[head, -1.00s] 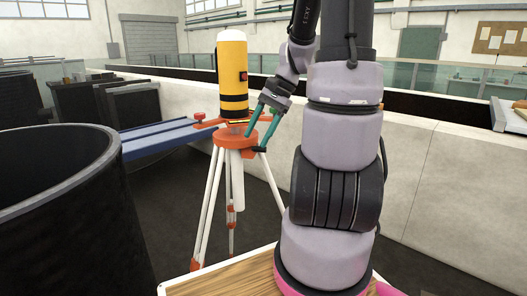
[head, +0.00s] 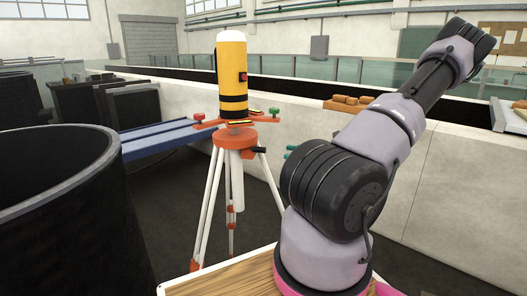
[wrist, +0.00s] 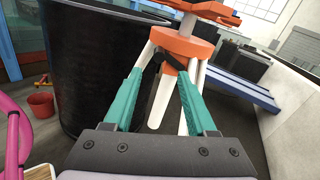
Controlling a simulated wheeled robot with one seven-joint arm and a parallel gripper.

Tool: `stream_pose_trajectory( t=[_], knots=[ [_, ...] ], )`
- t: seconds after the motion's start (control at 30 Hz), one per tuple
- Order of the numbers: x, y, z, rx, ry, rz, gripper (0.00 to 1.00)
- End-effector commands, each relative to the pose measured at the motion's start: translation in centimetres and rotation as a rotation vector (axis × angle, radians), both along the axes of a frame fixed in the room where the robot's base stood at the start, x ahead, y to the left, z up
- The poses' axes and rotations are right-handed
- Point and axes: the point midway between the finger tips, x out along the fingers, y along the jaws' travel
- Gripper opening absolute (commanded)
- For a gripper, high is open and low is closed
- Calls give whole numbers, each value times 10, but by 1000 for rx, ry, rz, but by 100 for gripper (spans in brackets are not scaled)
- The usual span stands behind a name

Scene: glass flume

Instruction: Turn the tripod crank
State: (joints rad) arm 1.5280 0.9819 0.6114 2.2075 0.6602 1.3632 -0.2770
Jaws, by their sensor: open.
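The tripod (head: 234,140) has an orange head and white legs with orange fittings, and stands upright on the dark floor. A yellow cylindrical instrument (head: 232,75) with black bands sits on top. The crank (head: 259,150) shows as a short black handle on the right of the tripod head. In the wrist view the black crank (wrist: 157,72) shows beyond and between the fingers. My gripper (wrist: 161,68) has teal fingers, spread apart with nothing held. In the head view only the teal fingertips (head: 290,151) show, right of the crank; my arm hides the rest.
A large black tank (head: 60,210) stands at the left, close to the tripod. A pale wall (head: 420,170) runs behind and to the right. Blue beams (head: 165,137) lie behind the tripod. A red bucket (wrist: 41,103) is on the floor at left in the wrist view.

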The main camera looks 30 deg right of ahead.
Motion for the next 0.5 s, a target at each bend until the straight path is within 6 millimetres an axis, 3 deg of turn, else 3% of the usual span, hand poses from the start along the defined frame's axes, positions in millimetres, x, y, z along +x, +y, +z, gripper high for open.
stream_pose_trajectory(
  t=[0.5],
  knots=[
    [56, 68, 0, -1, 1, 5, 57]
  ],
)
